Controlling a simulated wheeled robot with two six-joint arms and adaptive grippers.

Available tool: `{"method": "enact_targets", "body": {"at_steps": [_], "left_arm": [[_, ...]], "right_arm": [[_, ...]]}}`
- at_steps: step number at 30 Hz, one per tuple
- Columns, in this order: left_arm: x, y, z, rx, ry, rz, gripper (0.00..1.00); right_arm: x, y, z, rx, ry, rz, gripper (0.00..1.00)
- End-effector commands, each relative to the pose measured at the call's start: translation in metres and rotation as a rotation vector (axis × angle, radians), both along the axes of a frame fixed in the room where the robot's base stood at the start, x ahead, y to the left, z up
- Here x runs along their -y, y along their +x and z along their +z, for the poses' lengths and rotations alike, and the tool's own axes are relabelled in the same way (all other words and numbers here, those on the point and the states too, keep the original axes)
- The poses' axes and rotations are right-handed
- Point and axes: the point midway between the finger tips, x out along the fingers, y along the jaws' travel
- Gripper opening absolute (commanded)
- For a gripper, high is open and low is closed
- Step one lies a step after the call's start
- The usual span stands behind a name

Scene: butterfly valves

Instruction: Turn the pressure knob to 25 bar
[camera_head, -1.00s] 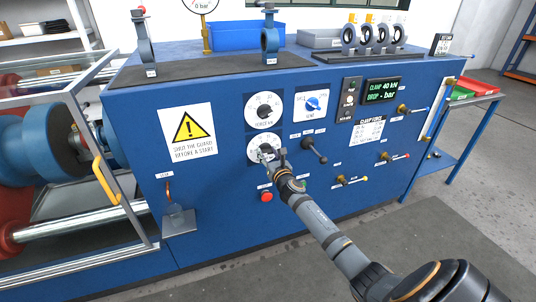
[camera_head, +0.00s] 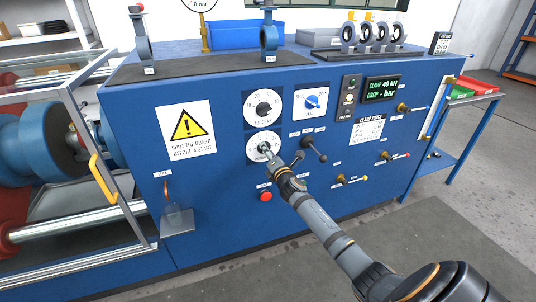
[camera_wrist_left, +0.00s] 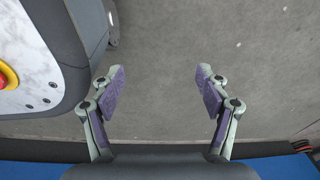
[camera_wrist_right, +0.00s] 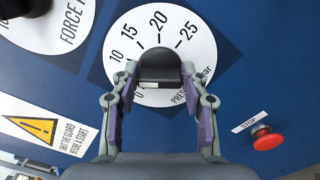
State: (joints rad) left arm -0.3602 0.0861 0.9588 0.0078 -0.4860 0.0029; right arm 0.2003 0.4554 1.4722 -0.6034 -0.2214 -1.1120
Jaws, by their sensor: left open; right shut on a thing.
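The pressure knob (camera_wrist_right: 159,66) is black and sits at the middle of a round white dial (camera_wrist_right: 125,50) marked 10, 15, 20 and 25, with "bar" at the lower right. In the head view this is the lower white dial (camera_head: 252,150) on the blue cabinet front. My right gripper (camera_wrist_right: 159,88) is shut on the knob, one finger on each side; it also shows in the head view (camera_head: 269,154). The fingers hide part of the scale, and I cannot read the knob's pointer. My left gripper (camera_wrist_left: 160,82) is open and empty above the grey floor.
The force knob (camera_head: 264,108) is directly above. A blue selector knob (camera_head: 313,103), a black lever (camera_head: 314,150) and a red stop button (camera_head: 266,197) are close by. A clamp display (camera_head: 382,90) and small valve handles are at the right.

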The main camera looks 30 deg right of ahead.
Motion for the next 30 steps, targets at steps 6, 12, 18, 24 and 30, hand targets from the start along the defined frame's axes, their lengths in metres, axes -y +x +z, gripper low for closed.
{"method": "enact_targets", "body": {"at_steps": [6,12,18,24,30], "left_arm": [[-0.002,0.016,0.001,0.013,0.004,-0.002,0.75],[-0.004,0.031,0.003,0.022,0.007,-0.003,0.75],[0.002,0.039,0.008,0.024,-0.001,-0.002,0.75],[0.004,0.055,0.014,0.032,-0.004,-0.003,0.75],[0.011,0.072,0.032,0.028,-0.013,0.000,0.75]], "right_arm": [[0.001,0.000,-0.004,0.047,0.198,-0.001,0.13],[0.001,0.000,-0.004,0.091,0.383,0.000,0.13],[0.001,-0.001,-0.006,0.135,0.568,-0.002,0.13],[0.001,0.000,-0.007,0.179,0.754,-0.001,0.13],[0.001,0.000,-0.008,0.224,0.938,-0.002,0.13]]}}
